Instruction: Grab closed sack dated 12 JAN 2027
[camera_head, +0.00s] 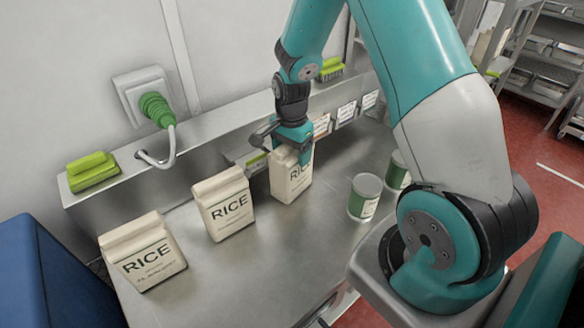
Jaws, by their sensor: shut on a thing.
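Three cream paper sacks marked RICE stand in a row on the steel table (262,250). My gripper (293,148) points down and is shut on the top of the right sack (291,181). That sack is upright, and the gripper partly covers its top and lettering. I cannot tell whether it touches the table. The middle sack (223,204) and the left sack (143,252) stand apart from it, and their tops look folded shut. Small print shows low on the left sack, but the dates are too small to read on any sack.
A raised steel ledge (200,147) behind carries a green brush (92,171) and another brush (331,68). White labels (346,111) line the ledge front. A blue bin (50,270) is at lower left.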

